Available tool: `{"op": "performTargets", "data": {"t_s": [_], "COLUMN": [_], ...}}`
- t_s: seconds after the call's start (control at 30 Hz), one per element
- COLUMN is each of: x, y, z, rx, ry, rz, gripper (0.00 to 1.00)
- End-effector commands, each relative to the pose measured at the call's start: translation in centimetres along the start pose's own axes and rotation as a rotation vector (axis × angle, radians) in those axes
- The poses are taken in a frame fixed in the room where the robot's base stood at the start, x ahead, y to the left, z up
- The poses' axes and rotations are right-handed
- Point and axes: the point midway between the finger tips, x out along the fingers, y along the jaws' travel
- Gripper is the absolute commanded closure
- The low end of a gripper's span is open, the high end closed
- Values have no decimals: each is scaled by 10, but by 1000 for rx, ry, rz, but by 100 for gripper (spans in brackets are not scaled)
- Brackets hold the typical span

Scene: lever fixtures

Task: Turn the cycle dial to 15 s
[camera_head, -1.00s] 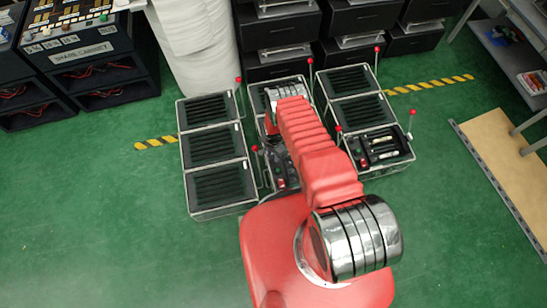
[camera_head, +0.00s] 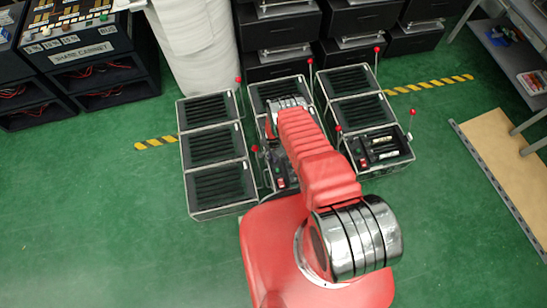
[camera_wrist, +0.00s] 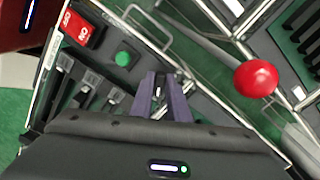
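My gripper (camera_wrist: 161,80) has two dark purple fingers pointing down at a black control panel in the wrist view. A narrow gap shows between the fingertips, with a small pale piece in it. I cannot tell whether the fingers touch that piece or whether it is part of the cycle dial. No dial face or 15 s mark can be made out; the fingers and gripper body cover that part of the panel. In the head view my arm hides the gripper and much of the middle column of boxes.
The panel carries a red rocker switch (camera_wrist: 83,28), a green button (camera_wrist: 123,59) and several grey switches at left. A red ball lever (camera_wrist: 256,78) stands to the right. Wire guard rails edge the boxes. A similar control box (camera_head: 378,150) stands at right in the head view.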

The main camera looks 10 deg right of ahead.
Motion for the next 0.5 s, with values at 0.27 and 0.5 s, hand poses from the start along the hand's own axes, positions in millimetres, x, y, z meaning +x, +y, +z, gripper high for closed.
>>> {"op": "performTargets", "data": {"t_s": [0.27,0.5], "x": [0,0], "y": [0,0], "z": [0,0], "rx": [0,-6], "ry": [0,0], "rz": [0,0], "gripper": [100,100]}}
